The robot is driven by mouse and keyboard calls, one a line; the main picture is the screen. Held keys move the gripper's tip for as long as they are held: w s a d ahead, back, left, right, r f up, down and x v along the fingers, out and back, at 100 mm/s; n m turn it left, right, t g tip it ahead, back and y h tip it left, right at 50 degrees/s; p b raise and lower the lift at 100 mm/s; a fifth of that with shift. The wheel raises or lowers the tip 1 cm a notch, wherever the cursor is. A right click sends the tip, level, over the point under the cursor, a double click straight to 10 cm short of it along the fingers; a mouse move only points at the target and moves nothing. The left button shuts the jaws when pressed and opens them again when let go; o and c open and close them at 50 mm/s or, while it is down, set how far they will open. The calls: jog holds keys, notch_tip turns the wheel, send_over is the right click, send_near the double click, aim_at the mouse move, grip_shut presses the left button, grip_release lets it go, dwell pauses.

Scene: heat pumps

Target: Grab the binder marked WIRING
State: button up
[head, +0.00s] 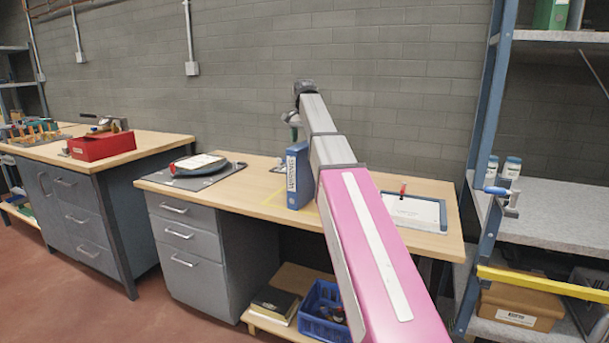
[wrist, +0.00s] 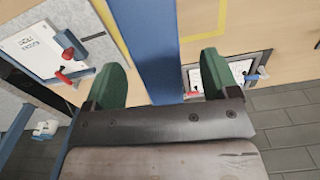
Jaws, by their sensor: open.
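A blue binder (head: 304,172) stands upright on the wooden desk, with a white spine label whose lettering is too small to read surely. In the wrist view the blue binder (wrist: 146,40) shows as a long blue strip reaching down between the fingers. My gripper (head: 294,132) is above the binder's top, near its back end in the head view. In the wrist view my gripper (wrist: 160,78) has its two green fingers apart, one on each side of the blue strip, with gaps showing. The binder's lower part is hidden there.
The desk (head: 258,186) also holds a dark mat (head: 224,180) with a clipboard-like item on its left and a white sheet (head: 418,212) with a red-handled tool on its right. The grey wall (head: 400,80) is behind.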

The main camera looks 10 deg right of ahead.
jog(key=shift+s+f, duration=0.2)
jog(key=shift+f, duration=1.2)
jog(key=shift+s+f, duration=0.15)
jog(key=shift+f, duration=1.2)
grip_shut()
